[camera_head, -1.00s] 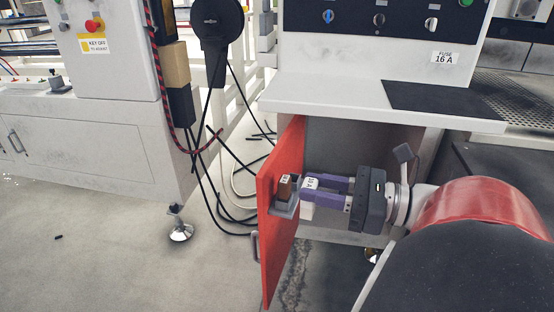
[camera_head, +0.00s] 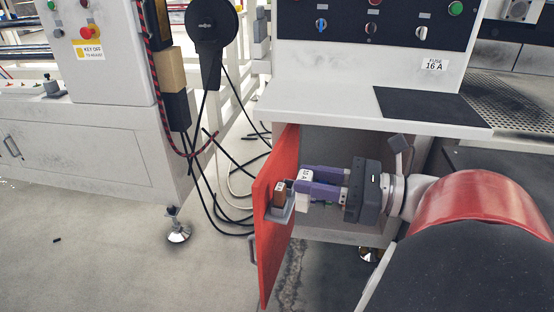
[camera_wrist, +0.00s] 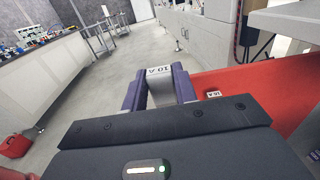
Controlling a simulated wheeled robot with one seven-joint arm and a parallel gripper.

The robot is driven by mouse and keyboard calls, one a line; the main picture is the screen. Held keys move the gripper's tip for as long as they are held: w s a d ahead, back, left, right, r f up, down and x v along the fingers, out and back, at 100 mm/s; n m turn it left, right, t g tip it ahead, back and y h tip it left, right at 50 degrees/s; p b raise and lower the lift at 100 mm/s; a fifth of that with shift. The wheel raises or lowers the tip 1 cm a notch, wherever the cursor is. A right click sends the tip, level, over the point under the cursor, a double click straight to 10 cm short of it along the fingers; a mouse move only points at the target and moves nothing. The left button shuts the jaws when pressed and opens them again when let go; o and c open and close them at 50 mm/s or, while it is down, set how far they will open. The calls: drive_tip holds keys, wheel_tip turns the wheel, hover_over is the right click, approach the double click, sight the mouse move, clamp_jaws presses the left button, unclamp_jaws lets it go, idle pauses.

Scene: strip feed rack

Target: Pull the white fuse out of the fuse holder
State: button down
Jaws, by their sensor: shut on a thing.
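The white fuse (camera_head: 304,178), marked 10 A, is between the purple fingers of my gripper (camera_head: 312,183). My gripper is shut on it and points left towards the open red door. The fuse (camera_wrist: 160,72) also shows between the fingers in the wrist view. In the head view it appears just behind and right of a brown fuse (camera_head: 280,192) that stands in a small grey tray (camera_head: 283,215) on the door. Whether the white fuse touches the tray or door cannot be told. I cannot make out a separate fuse holder; the cabinet interior is partly hidden by my arm.
The red door (camera_head: 268,250) stands open beside my gripper. Black cables (camera_head: 205,185) hang left of the door. The floor (camera_head: 110,260) at left is mostly clear.

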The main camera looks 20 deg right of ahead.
drive_tip(key=shift+r, duration=0.25)
drive_tip(key=shift+r, duration=1.5)
